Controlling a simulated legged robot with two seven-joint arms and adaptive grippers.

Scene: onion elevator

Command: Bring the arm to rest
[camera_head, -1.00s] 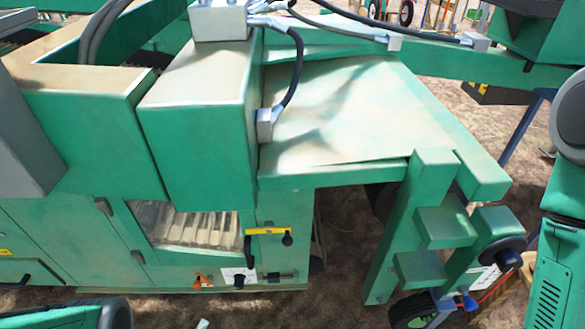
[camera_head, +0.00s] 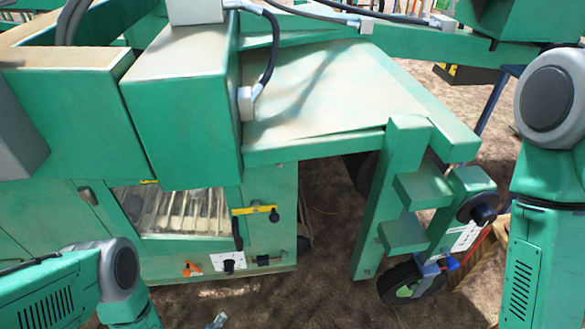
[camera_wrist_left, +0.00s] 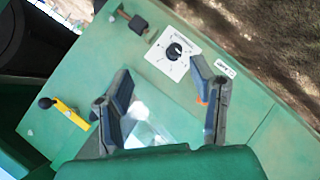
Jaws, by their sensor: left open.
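My left arm (camera_head: 75,285) reaches in from the bottom left in the head view, and its gripper cannot be clearly made out there. In the left wrist view my left gripper (camera_wrist_left: 163,92) has its two dark fingers spread apart with nothing held between them. It faces the green machine's front panel (camera_wrist_left: 95,70). A white dial plate (camera_wrist_left: 165,62) with a black knob lies beyond the fingers, and an orange part is partly hidden by the right finger. My right arm (camera_head: 540,230) hangs at the right edge, its gripper out of view.
The green machine (camera_head: 190,100) fills the left and middle, with a flat top (camera_head: 320,85). Its front has a window (camera_head: 180,210), a yellow handle (camera_head: 255,211) and an orange knob (camera_head: 190,268). A wheel (camera_head: 400,282) stands at the right leg. Brown ground (camera_head: 320,270) is open below.

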